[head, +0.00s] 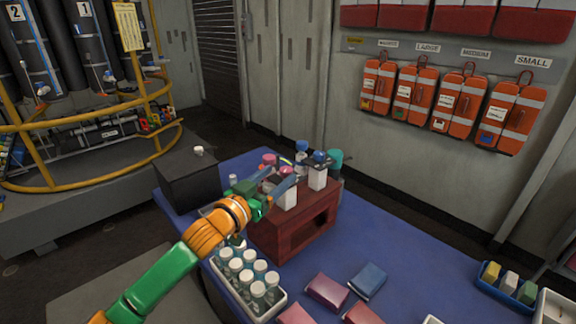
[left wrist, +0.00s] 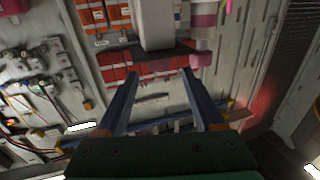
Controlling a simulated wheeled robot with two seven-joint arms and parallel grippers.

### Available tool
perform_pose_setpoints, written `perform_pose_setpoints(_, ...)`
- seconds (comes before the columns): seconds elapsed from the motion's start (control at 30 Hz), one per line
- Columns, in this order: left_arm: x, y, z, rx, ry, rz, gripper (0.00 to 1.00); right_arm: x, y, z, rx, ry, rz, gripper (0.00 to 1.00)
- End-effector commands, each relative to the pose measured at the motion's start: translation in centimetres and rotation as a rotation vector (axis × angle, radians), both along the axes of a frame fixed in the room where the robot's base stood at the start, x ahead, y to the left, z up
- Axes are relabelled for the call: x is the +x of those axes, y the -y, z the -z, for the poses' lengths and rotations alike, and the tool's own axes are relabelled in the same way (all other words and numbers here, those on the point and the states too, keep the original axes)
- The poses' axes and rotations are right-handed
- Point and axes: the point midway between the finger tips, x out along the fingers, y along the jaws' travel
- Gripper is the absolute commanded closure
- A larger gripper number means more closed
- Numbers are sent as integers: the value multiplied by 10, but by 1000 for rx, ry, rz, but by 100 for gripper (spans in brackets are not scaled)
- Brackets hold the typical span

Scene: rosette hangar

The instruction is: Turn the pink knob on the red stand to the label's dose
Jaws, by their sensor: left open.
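The dark red stand (head: 300,228) is on the blue table. Several small pale units with coloured caps or knobs stand on it. A pink knob (head: 268,159) shows at the back left of this group, partly behind my gripper. My left gripper (head: 284,178) is open above the stand's left part, close to a white block (head: 286,196). In the left wrist view its two fingers (left wrist: 165,90) are apart with nothing clasped; a pale grey post (left wrist: 156,25) is ahead, and a pink piece (left wrist: 201,60) lies beside the right fingertip. No dose label is readable. My right gripper is out of view.
Blue knobs (head: 320,156) and a teal-topped item (head: 335,158) crowd the stand's right. A black box (head: 190,180) is on the left. A white tray (head: 278,308) of capped bottles stands in front. Coloured packets (head: 369,280) lie front right; the table's right middle is clear.

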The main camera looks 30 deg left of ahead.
Motion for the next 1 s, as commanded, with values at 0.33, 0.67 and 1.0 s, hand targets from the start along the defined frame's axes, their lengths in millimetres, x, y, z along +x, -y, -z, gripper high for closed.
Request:
perform_pose_setpoints(0.33,40,3,0,0,-2,-1,31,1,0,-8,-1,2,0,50)
perform_pose_setpoints(0.67,42,3,1,1,-3,0,47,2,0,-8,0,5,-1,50)
perform_pose_setpoints(1.0,41,4,1,0,-2,-1,100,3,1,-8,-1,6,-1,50)
